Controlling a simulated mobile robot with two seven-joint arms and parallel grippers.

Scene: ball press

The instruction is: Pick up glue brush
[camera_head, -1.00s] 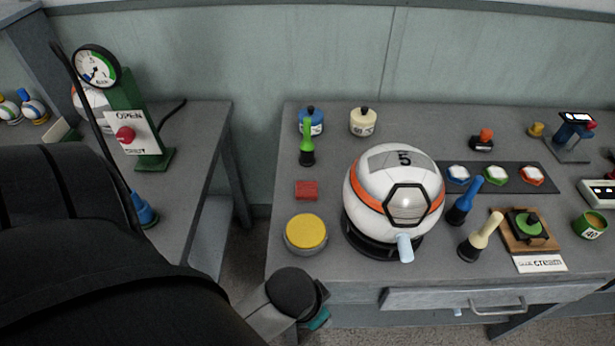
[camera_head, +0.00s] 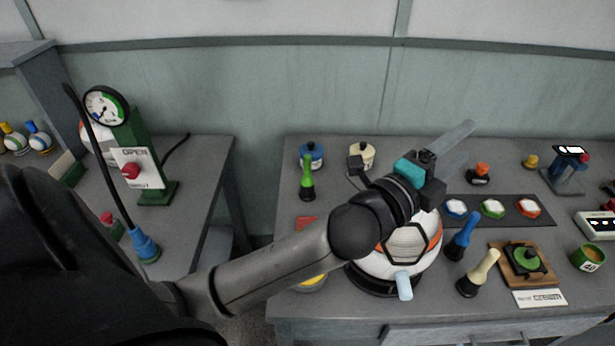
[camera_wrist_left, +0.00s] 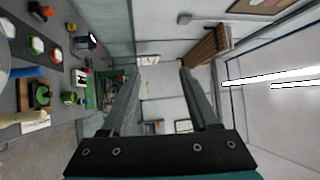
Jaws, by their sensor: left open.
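Three brushes stand on the right table in the head view: a green-handled one (camera_head: 307,181) at the left, a blue-handled one (camera_head: 461,237) and a cream-handled one (camera_head: 478,274) right of the white ball. I cannot tell which is the glue brush. My left gripper (camera_head: 458,136) is open and empty above the back of the table, fingers pointing up and right. In the left wrist view its two fingers (camera_wrist_left: 160,80) are apart with nothing between them; the blue handle (camera_wrist_left: 26,72) shows at the left edge. My right gripper is not in view.
The white ball (camera_head: 407,262) stands on a black base under my left arm. A blue jar (camera_head: 312,158) and a cream jar (camera_head: 361,155) stand behind. A green stamp on a wooden board (camera_head: 527,262) sits right of the cream brush. A gauge press (camera_head: 137,150) stands on the left table.

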